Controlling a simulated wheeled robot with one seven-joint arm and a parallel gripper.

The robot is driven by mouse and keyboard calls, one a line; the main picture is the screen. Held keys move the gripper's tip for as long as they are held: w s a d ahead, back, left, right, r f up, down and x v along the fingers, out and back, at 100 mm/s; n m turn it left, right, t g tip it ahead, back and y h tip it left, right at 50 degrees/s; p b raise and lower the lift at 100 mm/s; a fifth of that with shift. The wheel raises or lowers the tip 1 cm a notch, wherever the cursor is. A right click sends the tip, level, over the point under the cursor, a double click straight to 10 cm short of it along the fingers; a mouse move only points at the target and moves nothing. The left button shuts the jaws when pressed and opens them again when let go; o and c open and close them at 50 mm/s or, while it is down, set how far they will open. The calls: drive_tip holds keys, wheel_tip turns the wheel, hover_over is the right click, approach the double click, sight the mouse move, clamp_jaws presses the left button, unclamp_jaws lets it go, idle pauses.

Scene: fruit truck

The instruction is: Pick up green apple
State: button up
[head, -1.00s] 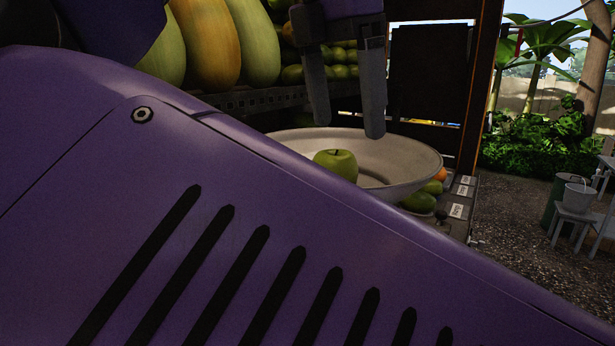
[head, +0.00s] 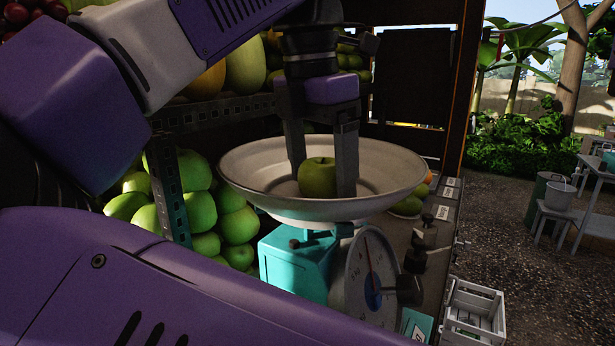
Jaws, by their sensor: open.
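The green apple (head: 318,179) sits in the wide pale bowl-shaped pan (head: 240,176) of a scale in the head view. My gripper (head: 322,178) points straight down into the pan. Its two grey fingers are open, one on the left of the apple and one on the right. The right finger comes close to the apple's side; I cannot tell whether it touches. The apple's lower part shows between the fingers.
The scale has a teal body (head: 297,265) and a round dial (head: 371,278). Several green fruits (head: 236,224) are piled at its left, behind a metal shelf post (head: 168,190). A white crate (head: 474,312) stands low at the right. Open ground lies further right.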

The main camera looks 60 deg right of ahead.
drive_tip(key=c, duration=1.6)
